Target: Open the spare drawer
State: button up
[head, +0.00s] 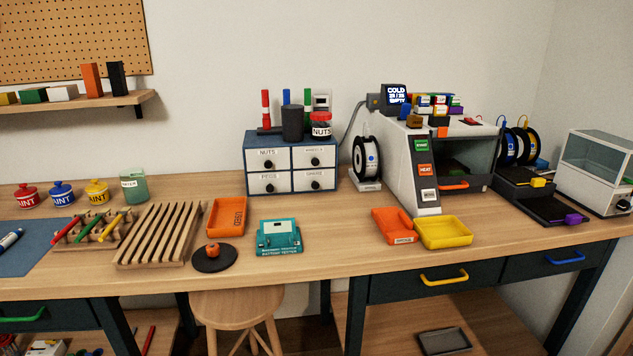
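A small blue cabinet (290,142) with white drawer fronts and black knobs stands at the back of the bench. Its upper left drawer (255,161) reads NUTS and its lower left drawer (255,184) seems to read PEGS. The labels on the upper right drawer (301,160) and lower right drawer (300,184) are too small to read surely. Under the bench top are drawers with a green handle (22,319), a yellow handle (443,278) and a blue handle (566,258). All look shut. I cannot tell which is the spare drawer. My gripper is not in view.
An orange tray (227,203), a teal device (279,237) and a black disc (214,261) lie before the cabinet. A spool (367,158) and a grey printer (405,160) stand to its right. A round stool (237,302) stands at the bench front.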

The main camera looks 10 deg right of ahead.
aim_at(314, 179)
jog(key=i+l+u, duration=0.1)
jog(key=l, duration=0.3)
jog(key=i+l+u, duration=0.1)
jog(key=l, duration=0.3)
jog(key=i+l+u, duration=0.1)
jog(key=i+l, duration=0.15)
jog(key=l, duration=0.2)
jog(key=i+l+u, duration=0.1)
jog(key=l, duration=0.35)
jog(key=i+l+u, duration=0.15)
jog(key=l, duration=0.3)
jog(key=l+u, duration=0.1)
jog(key=l, duration=0.35)
jog(key=i+l, duration=0.25)
jog(key=i+l+u, duration=0.1)
jog(key=i+l, duration=0.2)
jog(key=l, duration=0.15)
